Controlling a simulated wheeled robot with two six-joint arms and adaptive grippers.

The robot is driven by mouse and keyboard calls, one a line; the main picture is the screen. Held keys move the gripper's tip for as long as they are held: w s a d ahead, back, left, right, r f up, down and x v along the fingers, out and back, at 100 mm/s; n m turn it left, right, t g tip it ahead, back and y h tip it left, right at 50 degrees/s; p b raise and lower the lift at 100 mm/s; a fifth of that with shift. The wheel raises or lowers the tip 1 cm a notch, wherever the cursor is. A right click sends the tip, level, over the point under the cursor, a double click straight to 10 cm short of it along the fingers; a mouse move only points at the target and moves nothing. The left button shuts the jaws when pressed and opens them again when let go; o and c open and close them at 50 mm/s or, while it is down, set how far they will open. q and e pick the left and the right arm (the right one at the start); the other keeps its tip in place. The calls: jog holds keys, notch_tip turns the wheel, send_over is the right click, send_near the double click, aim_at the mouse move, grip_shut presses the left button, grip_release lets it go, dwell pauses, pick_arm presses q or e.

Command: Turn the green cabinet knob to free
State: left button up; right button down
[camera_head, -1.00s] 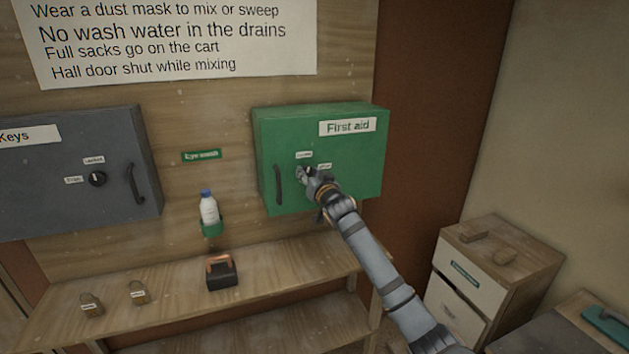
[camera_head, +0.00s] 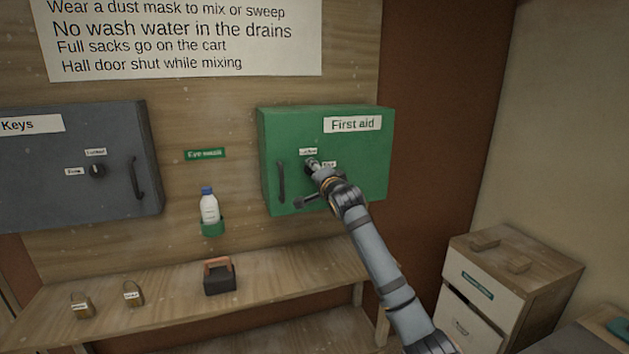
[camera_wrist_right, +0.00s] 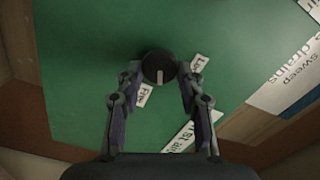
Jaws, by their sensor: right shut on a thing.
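The green First aid cabinet (camera_head: 355,190) hangs on the wooden wall panel, door shut, with a dark handle (camera_head: 281,182) at its left. Its round dark knob (camera_wrist_right: 159,68) shows in the wrist view between the fingertips of my right gripper (camera_wrist_right: 158,75), which is shut on it. The knob's white mark points between the labels "Free" (camera_wrist_right: 143,96) and "Locked" (camera_wrist_right: 199,65), nearer "Free". In the head view my right gripper (camera_head: 314,168) is at the cabinet front and mostly hides the knob. My left gripper is not in view.
A grey Keys cabinet (camera_head: 70,195) with its own knob (camera_head: 97,171) is at left. An eye wash bottle (camera_head: 209,209) hangs between the cabinets. Below, a wooden shelf (camera_head: 170,290) holds two padlocks and a dark orange-handled box (camera_head: 219,277). A drawer unit (camera_head: 530,270) stands at right.

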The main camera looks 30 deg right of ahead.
jog(key=m+b, duration=0.3)
jog(key=m, duration=0.1)
jog(key=shift+m, duration=0.3)
dwell(0.3)
jog(key=c, duration=0.9)
grip_release()
jog(key=shift+f, duration=0.1)
jog(key=shift+o, duration=0.2)
